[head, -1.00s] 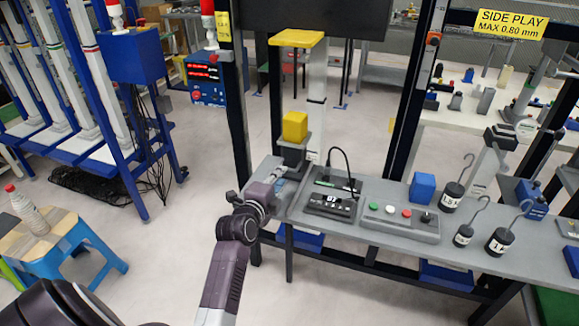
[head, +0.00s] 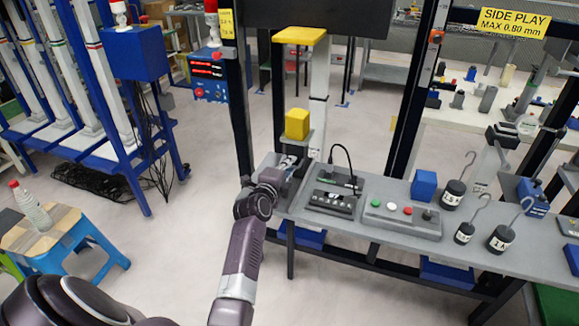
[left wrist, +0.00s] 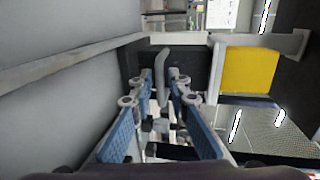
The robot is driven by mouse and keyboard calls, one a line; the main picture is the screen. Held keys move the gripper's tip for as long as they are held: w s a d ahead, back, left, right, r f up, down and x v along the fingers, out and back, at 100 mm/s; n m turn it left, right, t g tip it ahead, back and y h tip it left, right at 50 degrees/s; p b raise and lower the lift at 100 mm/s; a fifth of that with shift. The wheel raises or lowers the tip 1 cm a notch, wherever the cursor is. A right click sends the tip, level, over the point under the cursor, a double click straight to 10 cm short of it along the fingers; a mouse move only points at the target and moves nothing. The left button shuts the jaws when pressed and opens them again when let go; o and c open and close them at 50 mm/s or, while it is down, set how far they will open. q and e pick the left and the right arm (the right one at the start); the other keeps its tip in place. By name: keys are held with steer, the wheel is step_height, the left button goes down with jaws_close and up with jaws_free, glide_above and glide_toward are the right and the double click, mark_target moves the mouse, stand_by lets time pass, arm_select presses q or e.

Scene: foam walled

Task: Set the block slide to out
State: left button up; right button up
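The yellow block (head: 297,124) sits on a small grey platform at the left end of the grey bench in the head view. In the left wrist view it shows at the right (left wrist: 248,70), beside a pale grey frame. My left gripper (head: 287,164) is just below and in front of the platform, partly hidden by its own wrist. In the left wrist view its blue-padded fingers (left wrist: 161,80) stand apart, with an upright grey tab (left wrist: 164,68) between or just beyond the tips. Whether a finger touches the tab is unclear. My right gripper is out of view.
A black display box (head: 333,200) and a button panel (head: 402,218) stand to the right on the bench (head: 350,225). A blue block (head: 424,186) and several hooked weights stand further right. A pale wall runs along the left of the wrist view.

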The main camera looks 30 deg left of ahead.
arm_select(q)
jaws_close()
